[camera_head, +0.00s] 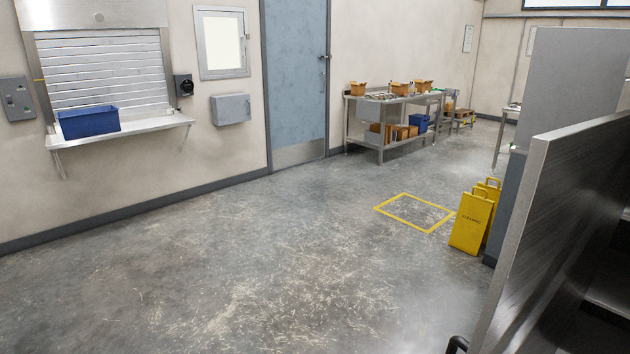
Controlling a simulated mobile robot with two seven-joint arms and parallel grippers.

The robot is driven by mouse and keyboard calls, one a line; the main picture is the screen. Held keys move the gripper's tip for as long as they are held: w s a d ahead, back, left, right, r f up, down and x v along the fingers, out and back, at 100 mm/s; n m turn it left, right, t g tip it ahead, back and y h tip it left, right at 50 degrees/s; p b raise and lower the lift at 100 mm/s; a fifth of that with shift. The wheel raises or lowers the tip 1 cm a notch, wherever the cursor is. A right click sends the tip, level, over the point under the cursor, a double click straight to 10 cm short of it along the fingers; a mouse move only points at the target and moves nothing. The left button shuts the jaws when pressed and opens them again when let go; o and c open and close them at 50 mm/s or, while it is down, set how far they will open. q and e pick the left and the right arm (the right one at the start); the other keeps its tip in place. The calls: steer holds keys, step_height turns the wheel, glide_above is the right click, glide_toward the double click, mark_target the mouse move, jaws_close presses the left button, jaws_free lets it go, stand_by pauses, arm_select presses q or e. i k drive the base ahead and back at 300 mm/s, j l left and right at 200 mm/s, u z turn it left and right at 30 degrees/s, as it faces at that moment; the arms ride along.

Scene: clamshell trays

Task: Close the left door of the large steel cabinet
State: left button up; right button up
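A large brushed steel panel (560,220) stands upright at the right edge of the head view. It looks like an open door of the steel cabinet, seen at a steep angle. A dark curved piece (457,345), perhaps its handle, shows at the bottom edge beside the panel. To the right of the panel, part of a dark interior with shelf-like edges (608,290) shows. The rest of the cabinet is outside the view. Neither of my grippers is in view.
Open concrete floor (260,270) fills the middle and left. A yellow folding sign (470,222) stands by a grey partition (565,85), left of the panel. A yellow floor square (400,222) lies nearby. A steel table (378,150) with boxes stands along the far wall.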

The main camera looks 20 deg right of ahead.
mark_target(573, 196)
steer(key=i+j+z, duration=0.15)
steer(key=z, duration=0.3)
steer(key=i+j+z, duration=0.15)
steer(key=z, duration=0.3)
steer(key=i+j+z, duration=0.15)
steer(key=z, duration=0.25)
steer(key=j+z, duration=0.45)
steer(key=i+j+z, duration=0.1)
steer(key=z, duration=0.35)
steer(key=i+j+z, duration=0.1)
steer(key=j+z, duration=0.65)
steer(key=i+j+z, duration=0.25)
steer(key=i+j, duration=0.15)
